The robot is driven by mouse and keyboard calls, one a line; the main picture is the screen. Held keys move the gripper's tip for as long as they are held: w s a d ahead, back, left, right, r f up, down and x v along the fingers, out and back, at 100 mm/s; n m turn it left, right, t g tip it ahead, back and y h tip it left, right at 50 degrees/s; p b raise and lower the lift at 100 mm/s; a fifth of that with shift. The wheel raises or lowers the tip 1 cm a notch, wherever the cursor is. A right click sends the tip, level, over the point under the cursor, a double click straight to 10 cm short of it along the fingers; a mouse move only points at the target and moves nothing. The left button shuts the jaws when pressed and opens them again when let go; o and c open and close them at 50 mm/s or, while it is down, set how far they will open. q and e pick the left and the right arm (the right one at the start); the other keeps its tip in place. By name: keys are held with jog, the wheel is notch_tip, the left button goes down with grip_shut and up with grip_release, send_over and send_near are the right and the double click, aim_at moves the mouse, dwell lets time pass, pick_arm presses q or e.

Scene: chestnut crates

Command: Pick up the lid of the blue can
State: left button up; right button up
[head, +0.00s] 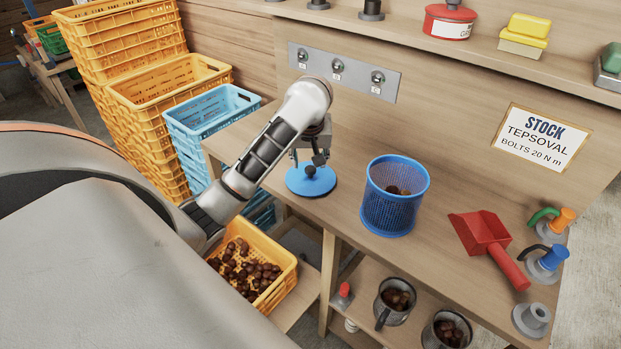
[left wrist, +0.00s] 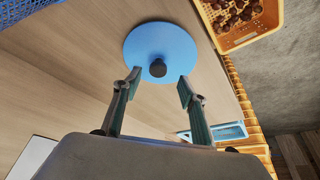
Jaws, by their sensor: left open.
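The blue lid (head: 300,185) is a flat disc with a dark knob in its middle. It lies on the wooden table to the left of the blue can (head: 393,212), an open mesh can with chestnuts inside. My left gripper (head: 308,163) is above the lid, open and empty. In the left wrist view the two fingers (left wrist: 158,84) are apart, and the lid (left wrist: 152,42) with its knob lies just beyond their tips. The knob is not between the fingers there. My right gripper is not in view.
A red scoop (head: 488,242) lies right of the can. Mugs of chestnuts (head: 395,301) stand on a lower shelf. A yellow crate of chestnuts (head: 283,284) is below the table's left end. Stacked yellow crates (head: 160,95) stand at the left. Table between can and scoop is clear.

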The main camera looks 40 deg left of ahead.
aim_at(311, 169)
pick_arm(q)
jog(key=shift+w+x, duration=0.2)
jog(key=shift+x, duration=2.15)
jog(key=shift+c, duration=0.4)
grip_shut()
